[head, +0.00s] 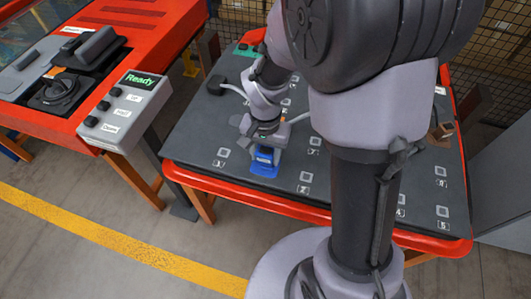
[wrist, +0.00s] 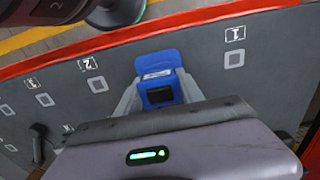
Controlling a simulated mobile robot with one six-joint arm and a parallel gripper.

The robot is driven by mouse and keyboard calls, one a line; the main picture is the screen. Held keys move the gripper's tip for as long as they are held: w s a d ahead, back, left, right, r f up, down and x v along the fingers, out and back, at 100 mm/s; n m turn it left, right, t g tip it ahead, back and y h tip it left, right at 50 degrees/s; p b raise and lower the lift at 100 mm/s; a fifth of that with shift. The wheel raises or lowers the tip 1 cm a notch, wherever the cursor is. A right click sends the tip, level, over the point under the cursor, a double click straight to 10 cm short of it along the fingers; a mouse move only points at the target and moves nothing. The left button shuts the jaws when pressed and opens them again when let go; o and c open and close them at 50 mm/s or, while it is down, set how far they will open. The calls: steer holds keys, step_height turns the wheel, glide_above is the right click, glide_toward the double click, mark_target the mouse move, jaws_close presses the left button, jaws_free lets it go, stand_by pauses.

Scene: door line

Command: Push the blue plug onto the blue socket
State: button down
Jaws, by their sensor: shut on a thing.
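My gripper (head: 264,138) points down over the front of the dark table. In the wrist view my gripper (wrist: 160,97) is shut, with its fingers either side of a blue box with a dark square face, which looks like the blue plug (wrist: 150,85). A blue plate with a pale label, which looks like part of the blue socket (wrist: 157,58), shows just beyond it. In the head view the blue socket (head: 265,168) lies on the table right under the fingers. The plug and socket overlap in both views, and I cannot tell how deep the plug sits.
The dark table (head: 215,125) has a red rim and several small numbered square marks. A black connector with a pale cable (head: 216,85) and a green part (head: 243,49) are at the back left. A control box (head: 126,110) showing "Ready" stands left. My arm hides the table's middle.

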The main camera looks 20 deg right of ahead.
steer(key=shift+f, duration=0.1)
stand_by(0.4)
steer(key=shift+f+b, duration=0.65)
steer(key=shift+f, duration=0.1)
steer(key=c, duration=0.7)
jaws_free()
steer(key=shift+o, duration=0.2)
step_height(320, 180, up, 18)
steer(key=p, duration=0.8)
steer(key=shift+f, duration=0.25)
